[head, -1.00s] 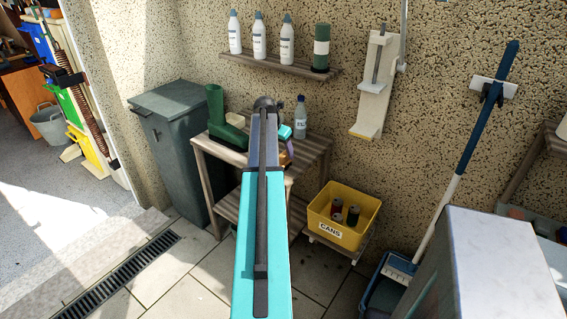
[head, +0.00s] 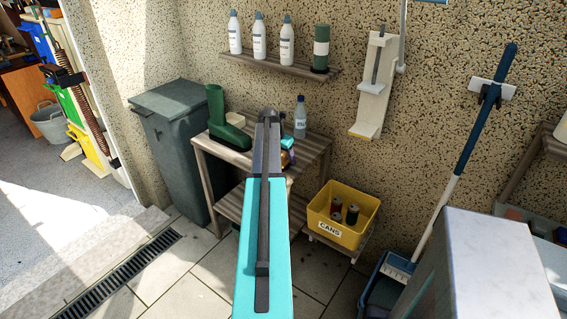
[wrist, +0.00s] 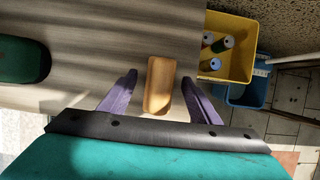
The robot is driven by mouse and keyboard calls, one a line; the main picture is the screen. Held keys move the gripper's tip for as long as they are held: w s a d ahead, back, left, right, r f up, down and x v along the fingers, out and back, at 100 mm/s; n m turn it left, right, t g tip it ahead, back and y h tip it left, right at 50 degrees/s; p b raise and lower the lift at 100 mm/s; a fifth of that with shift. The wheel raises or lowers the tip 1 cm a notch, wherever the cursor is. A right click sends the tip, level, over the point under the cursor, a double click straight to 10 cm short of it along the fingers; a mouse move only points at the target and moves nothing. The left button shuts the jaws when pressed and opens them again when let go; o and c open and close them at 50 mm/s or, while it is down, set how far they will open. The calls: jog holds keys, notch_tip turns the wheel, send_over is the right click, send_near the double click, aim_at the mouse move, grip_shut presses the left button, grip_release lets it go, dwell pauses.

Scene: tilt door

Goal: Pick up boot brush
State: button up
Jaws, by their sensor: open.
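The boot brush (wrist: 159,88) shows as a tan wooden block on the grey wooden bench top (wrist: 85,50) in the wrist view. My gripper (wrist: 159,77) is open, with one purple finger on each side of the brush and a gap on both sides. I cannot tell how far above the bench the fingertips are. In the head view my arm hides most of the brush; a brownish bit (head: 285,159) beside the gripper may be it. A green boot (head: 226,124) stands left on the bench, and its edge shows in the wrist view (wrist: 22,60).
A clear bottle (head: 300,118) stands at the back of the bench. A yellow cans bin (head: 340,236) sits right of it, lower down. A dark wheeled bin (head: 172,150) stands to the left. A wall shelf (head: 280,66) with several bottles hangs above.

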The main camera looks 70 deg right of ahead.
aim_at(284, 153)
jog(key=c, duration=1.2)
jog(key=shift+r, duration=0.1)
jog(key=shift+r+b, duration=0.65)
jog(key=shift+r, duration=1.05)
jog(key=s+a+b, duration=0.1)
jog(key=s+a, duration=0.1)
jog(key=a, duration=0.2)
jog(key=s+a+r+b, duration=0.1)
jog(key=s+a, duration=0.2)
jog(key=a, duration=0.2)
jog(key=s+a+b, duration=0.1)
jog(key=s+a, duration=0.1)
jog(key=a, duration=0.3)
jog(key=shift+s+r, duration=0.25)
jog(key=shift+s, duration=0.1)
